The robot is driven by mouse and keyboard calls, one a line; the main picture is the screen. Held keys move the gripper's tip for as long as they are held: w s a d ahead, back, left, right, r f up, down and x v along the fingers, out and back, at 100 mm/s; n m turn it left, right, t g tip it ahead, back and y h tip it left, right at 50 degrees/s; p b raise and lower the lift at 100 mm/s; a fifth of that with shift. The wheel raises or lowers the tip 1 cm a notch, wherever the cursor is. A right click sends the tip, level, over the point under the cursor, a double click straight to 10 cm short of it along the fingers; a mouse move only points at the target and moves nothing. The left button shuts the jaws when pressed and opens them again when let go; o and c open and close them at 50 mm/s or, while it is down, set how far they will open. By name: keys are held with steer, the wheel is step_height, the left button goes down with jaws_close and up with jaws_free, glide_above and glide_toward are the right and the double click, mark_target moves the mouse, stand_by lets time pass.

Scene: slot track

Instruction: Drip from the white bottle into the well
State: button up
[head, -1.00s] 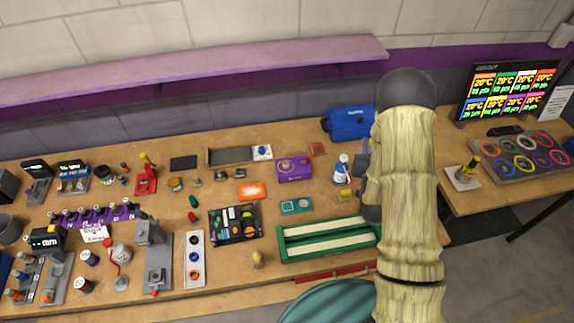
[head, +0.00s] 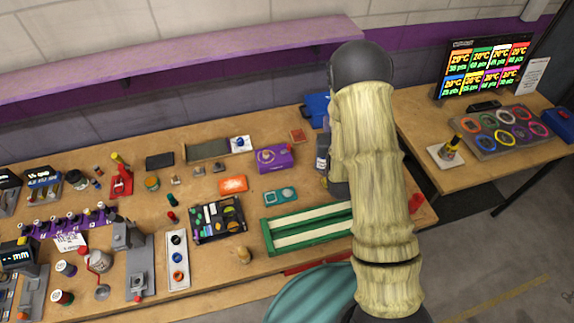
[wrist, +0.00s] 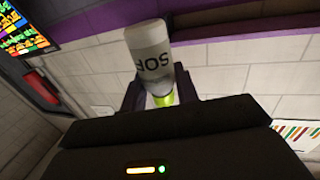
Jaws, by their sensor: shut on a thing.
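My gripper (wrist: 160,98) is shut on a pale grey-white bottle (wrist: 150,45) in the wrist view. The bottle has dark lettering that looks upside down, and a lime-green part shows between the jaws. The wall fills the background there, and no table surface shows beneath the bottle. I cannot tell for sure which thing is the well; a teal block with a round mark (head: 281,196) lies mid-table.
A green tray with white strips (head: 305,228), a purple box (head: 274,159) and a parts tray (head: 217,219) lie left of my arm. A side table holds coloured rings (head: 508,132) and a screen (head: 484,68).

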steer(key=s+a+f+b, duration=0.2)
steer(key=a+f+b, duration=0.3)
steer(key=b, duration=0.7)
steer(key=s+a+f+y+b, duration=0.1)
steer(key=s+a+f+b, duration=0.2)
steer(key=a+b, duration=0.5)
steer(key=f+b, duration=0.1)
steer(key=b, duration=0.4)
steer(key=shift+s+f+n, duration=0.15)
steer(key=shift+f+n, duration=0.15)
steer(key=shift+f, duration=0.1)
steer(key=shift+a, duration=0.1)
steer(key=shift+b, duration=0.3)
